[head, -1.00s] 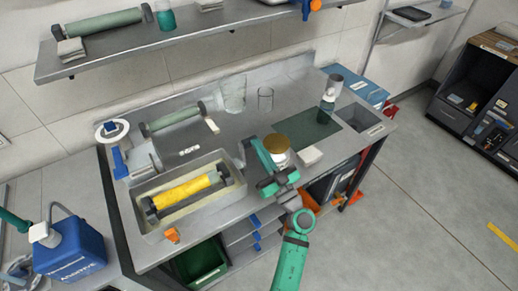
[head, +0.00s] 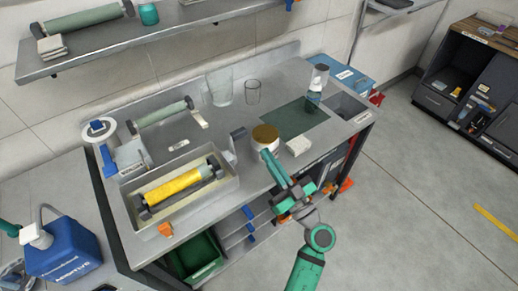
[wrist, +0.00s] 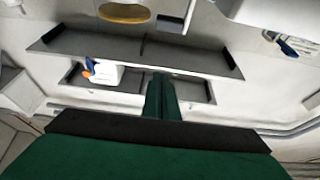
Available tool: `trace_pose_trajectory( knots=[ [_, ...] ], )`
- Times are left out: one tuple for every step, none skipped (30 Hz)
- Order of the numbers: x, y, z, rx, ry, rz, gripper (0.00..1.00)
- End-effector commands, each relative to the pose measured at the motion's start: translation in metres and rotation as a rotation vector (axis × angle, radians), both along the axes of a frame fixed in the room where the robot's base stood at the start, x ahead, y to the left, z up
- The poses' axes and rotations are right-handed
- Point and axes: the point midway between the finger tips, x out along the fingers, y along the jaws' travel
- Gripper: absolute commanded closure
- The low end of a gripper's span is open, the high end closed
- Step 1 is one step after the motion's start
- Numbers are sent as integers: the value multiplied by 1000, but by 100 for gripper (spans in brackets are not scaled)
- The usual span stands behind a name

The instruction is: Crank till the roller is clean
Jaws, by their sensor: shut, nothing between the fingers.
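The roller (head: 172,187) lies in a shallow grey tray (head: 205,203) on the bench, its surface coated yellow with dark ends. My gripper (head: 268,158) is shut and empty, in front of the jar and to the right of the tray, apart from the crank. In the wrist view my gripper's green fingers (wrist: 160,85) appear together as one narrow block. The crank and roller cannot be made out in the wrist view.
A white jar with a gold lid (head: 266,138), a white block (head: 299,146) and clear glass vessels (head: 220,88) stand on the bench. A clean-looking green roller (head: 160,112) lies behind the tray. A blue jug (head: 65,250) is at left.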

Motion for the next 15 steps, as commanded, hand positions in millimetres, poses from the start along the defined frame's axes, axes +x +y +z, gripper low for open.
trace_pose_trajectory(
  knots=[
    [-6, -4, 1, -1, -1, -1, 100],
    [-9, -6, 2, -1, -1, 1, 100],
    [-13, -9, 3, -1, -1, 3, 100],
    [-16, -10, 3, 0, 0, 3, 100],
    [-18, -12, 4, 1, 0, 4, 100],
    [-20, -14, 4, 1, 0, 4, 100],
    [-22, -15, 5, 1, -1, 4, 100],
    [-23, -16, 5, 2, -2, 4, 100],
    [-24, -18, 8, 8, -6, 0, 100],
    [-24, -21, 11, 17, -13, -7, 100],
    [-24, -25, 16, 31, -24, -17, 100],
    [-24, -33, 25, 58, -44, -38, 100],
    [-24, -40, 34, 86, -64, -58, 100],
    [-24, -50, 44, 121, -85, -82, 100],
    [-24, -65, 59, 177, -117, -118, 100]
  ],
)
